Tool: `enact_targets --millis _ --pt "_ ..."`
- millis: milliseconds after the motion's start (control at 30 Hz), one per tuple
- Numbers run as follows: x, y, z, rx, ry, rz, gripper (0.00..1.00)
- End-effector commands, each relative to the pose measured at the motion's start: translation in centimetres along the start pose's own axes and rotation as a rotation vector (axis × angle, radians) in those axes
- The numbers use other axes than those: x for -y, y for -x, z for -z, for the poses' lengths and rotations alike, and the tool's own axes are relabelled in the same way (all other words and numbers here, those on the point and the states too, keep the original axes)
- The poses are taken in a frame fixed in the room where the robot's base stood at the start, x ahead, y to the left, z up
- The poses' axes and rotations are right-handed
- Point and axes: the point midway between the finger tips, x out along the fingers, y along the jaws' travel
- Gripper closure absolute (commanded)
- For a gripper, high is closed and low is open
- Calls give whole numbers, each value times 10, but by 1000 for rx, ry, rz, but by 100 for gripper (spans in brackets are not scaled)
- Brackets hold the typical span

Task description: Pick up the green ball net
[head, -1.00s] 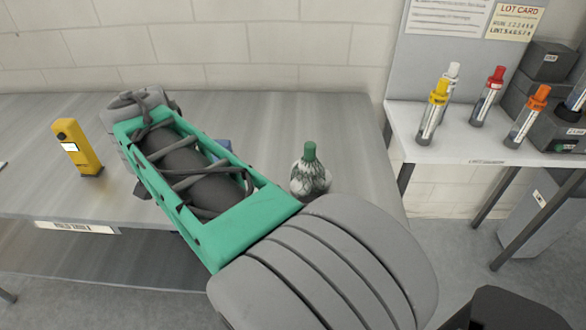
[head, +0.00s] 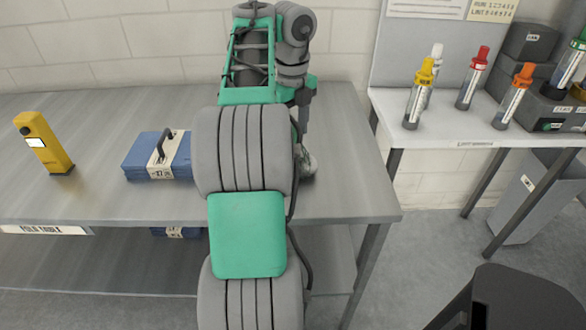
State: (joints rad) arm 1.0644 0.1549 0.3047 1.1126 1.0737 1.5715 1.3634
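The green ball net (head: 309,165) stands on the grey fold table (head: 355,160). Only a small part of its pale, dark-streaked body shows, at the right edge of my arm. Its green top is hidden now. My gripper (head: 303,125) points down just above the net, behind my arm. Its fingers are mostly hidden, so I cannot tell whether they are open or touch the net.
A blue folded bundle with a pale band (head: 150,158) and a yellow handheld device (head: 42,143) sit on the table to the left. A white side table (head: 440,130) at right holds several capped cylinders and dark boxes. The fold table's right end is clear.

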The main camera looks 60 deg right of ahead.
Motion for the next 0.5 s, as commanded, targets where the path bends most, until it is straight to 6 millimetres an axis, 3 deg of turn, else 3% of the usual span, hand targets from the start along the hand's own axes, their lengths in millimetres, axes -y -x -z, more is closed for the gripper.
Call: enact_targets --millis 200,500 --pt "0 1 0 1 1 1 48" --pt "0 1 0 1 2 1 73"
